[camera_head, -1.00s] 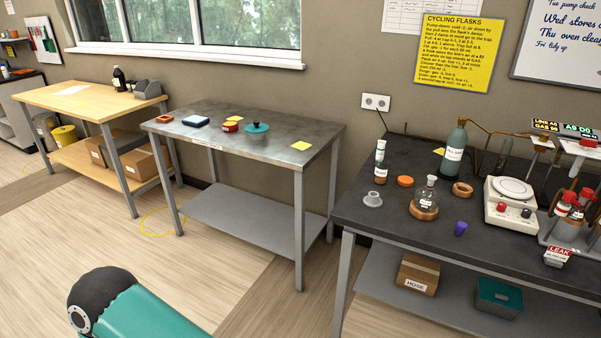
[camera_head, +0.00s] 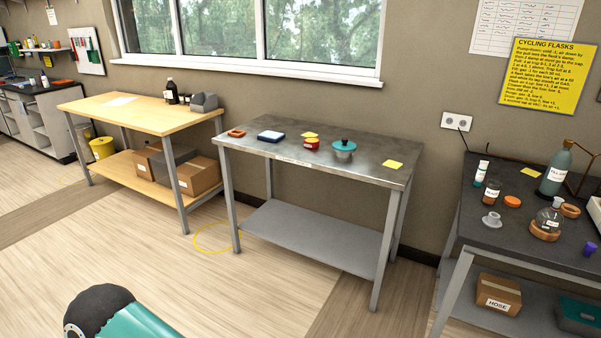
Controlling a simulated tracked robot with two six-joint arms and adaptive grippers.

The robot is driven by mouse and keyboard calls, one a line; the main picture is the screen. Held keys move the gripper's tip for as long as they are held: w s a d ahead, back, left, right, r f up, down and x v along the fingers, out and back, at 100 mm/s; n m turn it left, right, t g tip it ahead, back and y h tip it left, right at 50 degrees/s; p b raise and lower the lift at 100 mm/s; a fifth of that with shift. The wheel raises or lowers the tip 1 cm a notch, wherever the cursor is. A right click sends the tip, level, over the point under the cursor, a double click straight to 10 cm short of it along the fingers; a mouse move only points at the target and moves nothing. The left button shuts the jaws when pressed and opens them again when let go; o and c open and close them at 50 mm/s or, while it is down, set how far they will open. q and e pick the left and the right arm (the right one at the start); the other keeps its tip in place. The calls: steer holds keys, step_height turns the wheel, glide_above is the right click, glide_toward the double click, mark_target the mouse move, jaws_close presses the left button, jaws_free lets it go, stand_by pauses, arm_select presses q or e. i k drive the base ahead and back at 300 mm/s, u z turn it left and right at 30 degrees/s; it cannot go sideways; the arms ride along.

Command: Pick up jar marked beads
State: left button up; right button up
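I cannot read the word beads on any label from here. A small jar with dark brown contents and a pale label (camera_head: 492,193) stands on the dark bench at the right. A white-capped vial (camera_head: 481,173) stands just behind it. A steel pot-like vessel with a teal lid (camera_head: 344,148) stands on the grey metal table (camera_head: 370,168). Neither of my grippers is in view; only a teal and black link of my own arm shows at the lower left.
The dark bench (camera_head: 476,236) also holds an orange lid (camera_head: 512,201), a grey flanged piece (camera_head: 492,220), a round flask (camera_head: 549,217) and a green bottle (camera_head: 556,168). A wooden table (camera_head: 125,112) stands at left. The floor (camera_head: 210,285) before the tables is clear.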

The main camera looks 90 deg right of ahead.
mark_target(493, 187)
steer(key=u, duration=0.65)
steer(key=i, duration=0.25)
steer(key=z, duration=3)
steer(key=i, duration=0.3)
steer(key=z, duration=2)
steer(key=k, duration=0.6)
steer(key=z, duration=0.45)
steer(key=i, duration=1.65)
steer(key=u, duration=0.45)
